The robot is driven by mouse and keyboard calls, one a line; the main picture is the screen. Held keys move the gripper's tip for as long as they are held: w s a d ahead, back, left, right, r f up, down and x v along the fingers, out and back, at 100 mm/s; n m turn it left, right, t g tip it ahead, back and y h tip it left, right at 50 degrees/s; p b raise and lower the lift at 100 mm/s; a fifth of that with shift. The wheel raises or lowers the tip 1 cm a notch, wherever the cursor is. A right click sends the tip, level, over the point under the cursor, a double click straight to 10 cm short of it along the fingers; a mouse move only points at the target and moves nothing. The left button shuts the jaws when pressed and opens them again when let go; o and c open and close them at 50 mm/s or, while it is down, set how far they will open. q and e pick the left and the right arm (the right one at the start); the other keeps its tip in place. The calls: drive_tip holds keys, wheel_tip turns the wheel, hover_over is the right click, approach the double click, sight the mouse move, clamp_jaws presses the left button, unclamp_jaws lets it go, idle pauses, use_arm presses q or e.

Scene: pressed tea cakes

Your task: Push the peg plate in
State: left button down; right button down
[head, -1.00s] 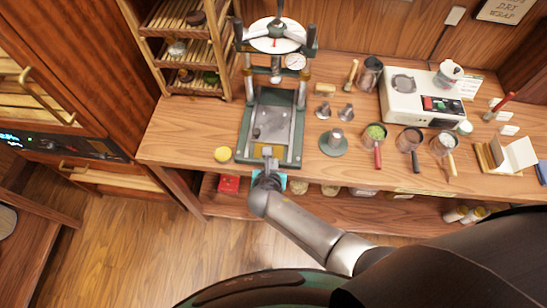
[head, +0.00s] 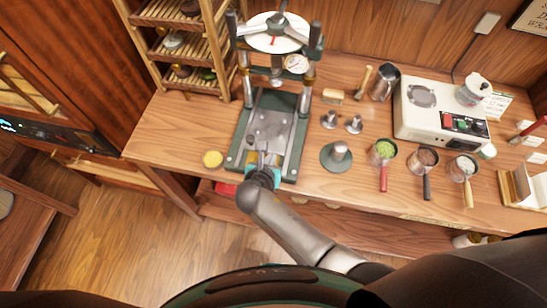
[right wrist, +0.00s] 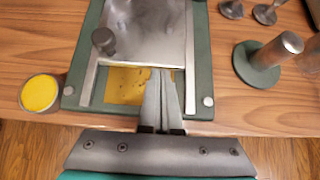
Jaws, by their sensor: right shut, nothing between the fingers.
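The peg plate (head: 272,124) is a grey metal slab lying between the rails of the dark green press base (head: 233,160). In the right wrist view the plate (right wrist: 150,28) carries a dark round peg (right wrist: 103,40) near its front left corner. A yellow-brown strip (right wrist: 122,88) of the bed shows in front of the plate. My right gripper (right wrist: 163,74) is shut and empty, with its tips at the plate's front edge, right of the peg; exact contact is hard to tell. In the head view this gripper (head: 265,152) is over the base's front part. My left gripper is not in view.
A yellow round tin (head: 213,159) stands left of the base. A green-based metal cylinder (head: 337,155) and small metal weights (head: 341,122) stand right of it, with several handled cups beyond. The press wheel (head: 277,32) rises behind. The table's front edge is close.

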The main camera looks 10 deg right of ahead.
sight(279, 131)
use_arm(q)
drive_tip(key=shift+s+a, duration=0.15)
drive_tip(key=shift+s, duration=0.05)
use_arm(e)
drive_tip(key=shift+w, duration=0.2)
drive_tip(key=w, duration=0.2)
drive_tip(key=w+d, duration=0.1)
drive_tip(key=w, duration=0.1)
drive_tip(key=w+d, duration=0.1)
drive_tip(key=w, duration=0.2)
drive_tip(key=shift+w+d, duration=0.1)
drive_tip(key=shift+d, duration=0.15)
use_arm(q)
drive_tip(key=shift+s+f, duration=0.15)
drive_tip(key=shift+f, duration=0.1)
use_arm(e)
drive_tip(key=shift+w+d, duration=0.1)
drive_tip(key=shift+r, duration=0.1)
